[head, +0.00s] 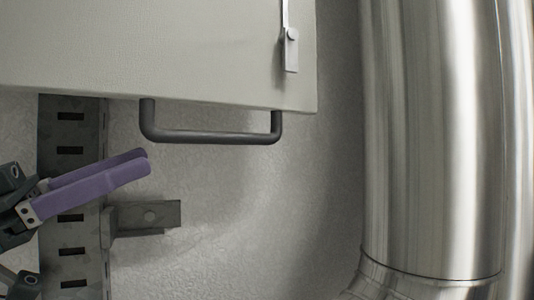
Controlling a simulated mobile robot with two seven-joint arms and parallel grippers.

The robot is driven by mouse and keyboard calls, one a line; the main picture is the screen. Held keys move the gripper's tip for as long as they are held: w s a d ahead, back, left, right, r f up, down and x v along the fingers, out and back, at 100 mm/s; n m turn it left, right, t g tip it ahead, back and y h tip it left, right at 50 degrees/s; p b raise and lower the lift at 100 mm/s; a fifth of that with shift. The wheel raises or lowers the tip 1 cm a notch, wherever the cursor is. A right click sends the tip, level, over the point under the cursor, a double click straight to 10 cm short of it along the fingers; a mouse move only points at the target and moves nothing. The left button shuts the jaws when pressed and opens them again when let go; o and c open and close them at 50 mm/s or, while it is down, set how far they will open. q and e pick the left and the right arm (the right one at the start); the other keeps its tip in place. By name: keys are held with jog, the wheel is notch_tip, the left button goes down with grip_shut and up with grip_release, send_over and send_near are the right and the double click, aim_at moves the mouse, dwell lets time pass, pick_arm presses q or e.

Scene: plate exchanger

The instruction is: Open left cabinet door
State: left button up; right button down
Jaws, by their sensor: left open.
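A pale grey cabinet (150,50) fills the upper left, its lower edge slightly tilted. A dark bar handle (212,137) hangs below that edge. A metal latch piece (290,50) is on the face near the right edge. Only this lower part of the cabinet shows, so I cannot tell its door seams or which door this is. My left gripper (144,162) has purple fingers, open and empty, pointing right and slightly up. The fingertips appear just left of and below the handle's left end, apart from it in the picture. My right gripper is not in view.
A slotted metal upright (70,240) stands on the textured wall behind my left gripper, with a short bracket (150,216) to its right. A large shiny metal pipe (430,140) fills the right side. Bare wall shows between bracket and pipe.

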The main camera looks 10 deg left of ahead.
aim_at(207, 136)
pick_arm(q)
jog(key=x, duration=0.2)
jog(key=p+x, duration=0.1)
jog(key=x, duration=0.2)
jog(key=p+x, duration=0.1)
jog(key=x, duration=0.2)
jog(key=shift+s+d+r, duration=0.15)
jog(key=shift+s, duration=0.15)
jog(key=shift+w+d+r, duration=0.15)
jog(key=shift+w+d, duration=0.3)
jog(key=shift+d, duration=0.15)
grip_shut()
dwell(0.5)
